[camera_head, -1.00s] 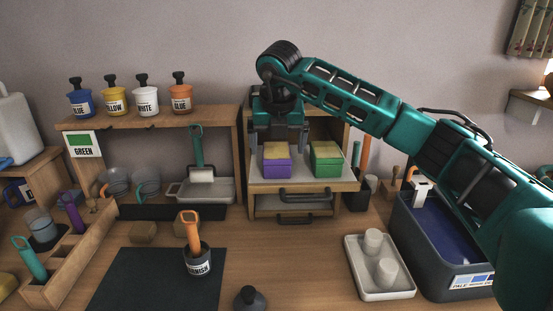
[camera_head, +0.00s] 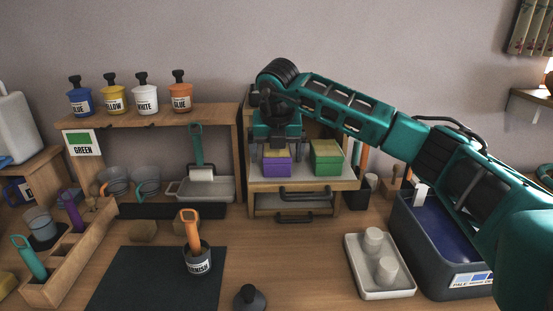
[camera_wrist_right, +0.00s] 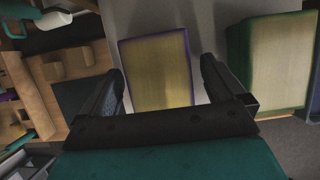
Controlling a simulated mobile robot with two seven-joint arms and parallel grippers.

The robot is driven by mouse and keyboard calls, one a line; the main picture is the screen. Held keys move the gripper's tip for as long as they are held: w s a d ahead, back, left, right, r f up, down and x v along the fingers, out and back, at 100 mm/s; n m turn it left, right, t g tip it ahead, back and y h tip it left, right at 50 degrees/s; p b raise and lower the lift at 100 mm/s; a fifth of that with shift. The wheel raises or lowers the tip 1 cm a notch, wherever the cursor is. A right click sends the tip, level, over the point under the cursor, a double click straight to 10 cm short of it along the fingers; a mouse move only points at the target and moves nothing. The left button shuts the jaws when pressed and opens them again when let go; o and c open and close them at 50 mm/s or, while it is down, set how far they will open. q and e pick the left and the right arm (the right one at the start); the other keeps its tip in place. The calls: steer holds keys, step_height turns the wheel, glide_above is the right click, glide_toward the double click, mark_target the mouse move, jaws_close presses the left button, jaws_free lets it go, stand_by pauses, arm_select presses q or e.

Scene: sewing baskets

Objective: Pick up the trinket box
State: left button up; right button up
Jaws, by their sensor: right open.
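Two small boxes with tan tops stand side by side on the open drawer tray: a purple box (camera_head: 277,166) and a green box (camera_head: 327,160). The frames do not show which one is called the trinket box. My right gripper (camera_head: 277,154) is open and points down at the purple box. Its fingers are on either side of the purple box's top, and I cannot tell if they touch it. In the right wrist view the purple box (camera_wrist_right: 155,70) lies between the fingers, with the green box (camera_wrist_right: 268,62) to the right. My left gripper is out of view.
The pulled-out tray (camera_head: 303,184) has a dark handle (camera_head: 308,196). The green box stands close beside the right gripper. A shelf of paint pots (camera_head: 146,98) is to the left. A white tray with cups (camera_head: 380,290) and a dark blue bin (camera_head: 435,245) are at right.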

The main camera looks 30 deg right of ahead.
steer(key=c, duration=1.1)
